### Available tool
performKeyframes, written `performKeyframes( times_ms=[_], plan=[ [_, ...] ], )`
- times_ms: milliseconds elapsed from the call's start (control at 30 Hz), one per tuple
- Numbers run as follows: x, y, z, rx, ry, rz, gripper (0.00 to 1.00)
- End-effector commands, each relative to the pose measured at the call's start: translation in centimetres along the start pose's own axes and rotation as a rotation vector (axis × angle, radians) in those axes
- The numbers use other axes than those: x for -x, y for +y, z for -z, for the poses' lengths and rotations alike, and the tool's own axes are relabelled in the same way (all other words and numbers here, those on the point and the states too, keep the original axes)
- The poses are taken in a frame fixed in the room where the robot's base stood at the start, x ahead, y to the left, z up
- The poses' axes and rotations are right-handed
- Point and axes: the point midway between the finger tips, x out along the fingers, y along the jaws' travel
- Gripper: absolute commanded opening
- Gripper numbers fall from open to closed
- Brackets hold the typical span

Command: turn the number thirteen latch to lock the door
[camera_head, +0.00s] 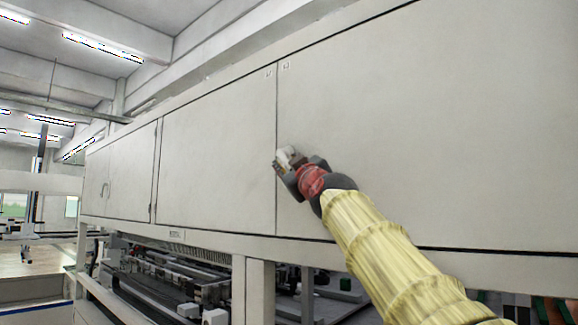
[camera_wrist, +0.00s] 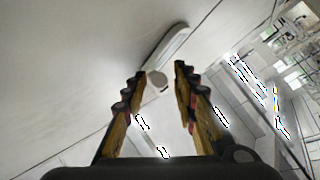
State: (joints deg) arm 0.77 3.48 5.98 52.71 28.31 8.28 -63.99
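The latch (camera_wrist: 172,44) is a pale, long rounded handle on the white door face in the wrist view. Its rounded near end lies just beyond and between my fingertips. My gripper (camera_wrist: 160,72) is open, with one finger on each side of that end. I cannot tell whether either finger touches it. In the head view my gripper (camera_head: 286,162) is at the seam between two white doors, the left door (camera_head: 215,150) and the right door (camera_head: 430,130). It largely hides the latch there. No number thirteen is legible.
Small labels (camera_head: 286,64) sit at the top of the door seam. Another door with a handle (camera_head: 105,189) is at the far left. Below the cabinet are a frame post (camera_head: 260,290) and machinery (camera_head: 170,280). The door faces around my gripper are clear.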

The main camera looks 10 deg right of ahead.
Motion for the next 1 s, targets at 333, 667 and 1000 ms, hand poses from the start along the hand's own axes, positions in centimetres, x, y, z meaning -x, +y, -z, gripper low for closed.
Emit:
performKeyframes(
  times_ms=[333, 667, 1000],
  plan=[
    [0.1, 0.0, 0.0, 0.0, 0.0, 0.0, 0.3],
    [2.5, 0.1, 0.1, -0.001, 0.001, 0.0, 0.3],
    [5.7, 0.0, 0.1, 0.0, 0.0, 0.0, 0.3]
  ],
)
